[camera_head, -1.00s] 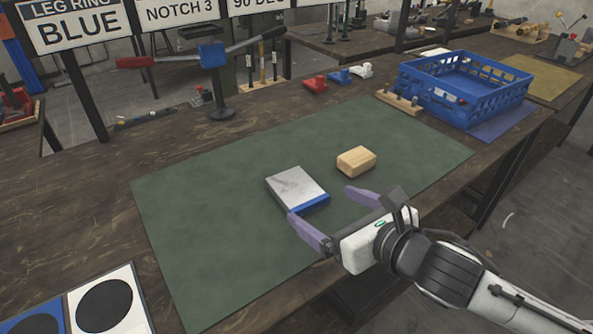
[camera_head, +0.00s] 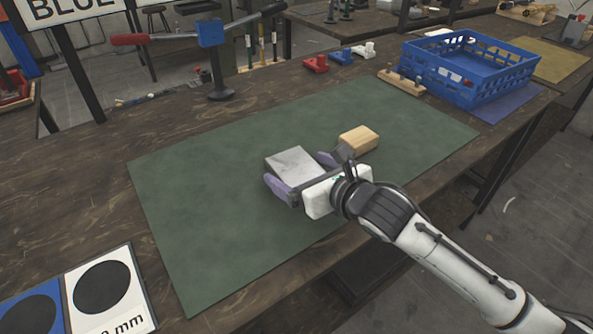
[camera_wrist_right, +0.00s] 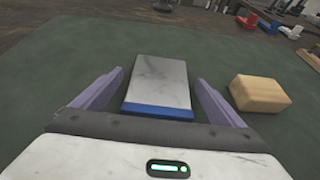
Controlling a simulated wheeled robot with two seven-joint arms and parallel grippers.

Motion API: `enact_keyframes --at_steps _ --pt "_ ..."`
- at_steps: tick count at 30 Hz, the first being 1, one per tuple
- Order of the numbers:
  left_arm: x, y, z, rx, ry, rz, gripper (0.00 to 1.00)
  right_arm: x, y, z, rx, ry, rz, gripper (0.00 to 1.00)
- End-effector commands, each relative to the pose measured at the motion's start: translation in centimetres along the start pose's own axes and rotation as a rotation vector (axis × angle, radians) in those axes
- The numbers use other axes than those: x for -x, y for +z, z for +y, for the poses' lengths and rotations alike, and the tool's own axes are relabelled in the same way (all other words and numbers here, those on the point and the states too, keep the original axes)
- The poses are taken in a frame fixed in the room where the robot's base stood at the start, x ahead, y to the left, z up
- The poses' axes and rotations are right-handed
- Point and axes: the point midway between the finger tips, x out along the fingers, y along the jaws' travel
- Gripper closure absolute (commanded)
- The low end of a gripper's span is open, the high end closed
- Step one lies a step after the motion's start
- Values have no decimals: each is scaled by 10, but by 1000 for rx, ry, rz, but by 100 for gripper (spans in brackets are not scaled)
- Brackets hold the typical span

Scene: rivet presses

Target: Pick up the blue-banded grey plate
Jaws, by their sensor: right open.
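The blue-banded grey plate (camera_head: 293,163) lies flat on the green mat (camera_head: 215,215). In the right wrist view the plate (camera_wrist_right: 160,80) shows its blue band at the near end. My right gripper (camera_head: 300,176) is open, with one purple finger on each side of the plate's near end. In the wrist view the gripper (camera_wrist_right: 158,92) shows gaps between both fingers and the plate. In the head view the gripper hides the blue band. My left gripper is not in view.
A wooden block (camera_head: 358,139) lies just right of the plate, close to the right finger; it also shows in the wrist view (camera_wrist_right: 259,93). A blue crate (camera_head: 466,72) stands at the back right. A lever press (camera_head: 212,60) stands behind the mat. The mat's left part is clear.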

Motion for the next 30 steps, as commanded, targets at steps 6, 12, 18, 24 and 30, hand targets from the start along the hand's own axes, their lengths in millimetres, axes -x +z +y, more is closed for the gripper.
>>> enact_keyframes --at_steps 6,12,18,24,30 --pt "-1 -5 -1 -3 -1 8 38 0 0 0 0 0 -1 21" --pt "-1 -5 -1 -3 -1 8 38 1 0 0 0 0 -1 55" --pt "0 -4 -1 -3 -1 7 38 1 4 0 1 1 -9 73" --pt "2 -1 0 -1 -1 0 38 3 10 0 2 1 -11 73" --pt "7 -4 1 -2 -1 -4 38 16 41 0 5 1 -15 73"
